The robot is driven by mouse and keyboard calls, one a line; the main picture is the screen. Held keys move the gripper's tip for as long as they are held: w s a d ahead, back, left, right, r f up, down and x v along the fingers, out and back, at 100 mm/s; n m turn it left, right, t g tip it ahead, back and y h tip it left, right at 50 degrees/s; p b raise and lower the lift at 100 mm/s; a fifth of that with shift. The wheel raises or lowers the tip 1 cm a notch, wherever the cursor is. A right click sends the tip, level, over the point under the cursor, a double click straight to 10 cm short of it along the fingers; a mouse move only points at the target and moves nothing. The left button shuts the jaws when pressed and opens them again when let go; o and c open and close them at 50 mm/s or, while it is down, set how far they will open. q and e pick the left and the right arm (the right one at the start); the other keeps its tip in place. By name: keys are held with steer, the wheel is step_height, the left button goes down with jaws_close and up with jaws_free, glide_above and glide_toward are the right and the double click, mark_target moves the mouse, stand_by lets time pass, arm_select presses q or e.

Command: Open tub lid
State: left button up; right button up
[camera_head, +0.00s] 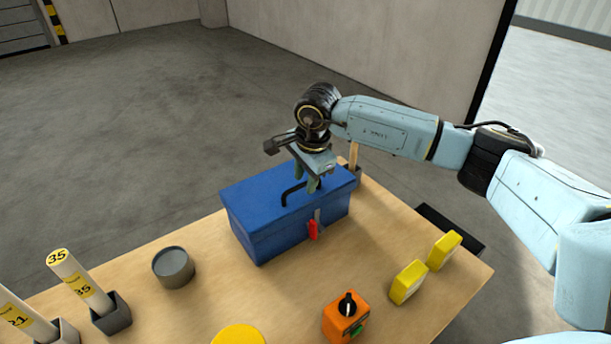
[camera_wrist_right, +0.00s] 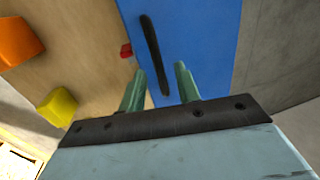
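The blue tub (camera_head: 285,225) stands on the wooden table with its lid (camera_head: 250,197) down. A black bar handle (camera_head: 291,190) stands up from the lid, and a red latch (camera_head: 312,230) is on the front side. My right gripper (camera_head: 307,180) points down over the lid at the handle's right end. In the right wrist view its two green fingers (camera_wrist_right: 160,70) are apart, with one end of the black handle (camera_wrist_right: 152,50) showing between them. I cannot tell whether they touch it. My left gripper is not in view.
An orange box with a black knob (camera_head: 345,315) and yellow blocks (camera_head: 409,282) stand at the front right. A grey round container (camera_head: 173,267) and white tubes in holders (camera_head: 80,282) are at left. Bare table (camera_head: 270,295) lies before the tub.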

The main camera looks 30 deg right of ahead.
jaws_close()
steer(key=shift+r, duration=0.1)
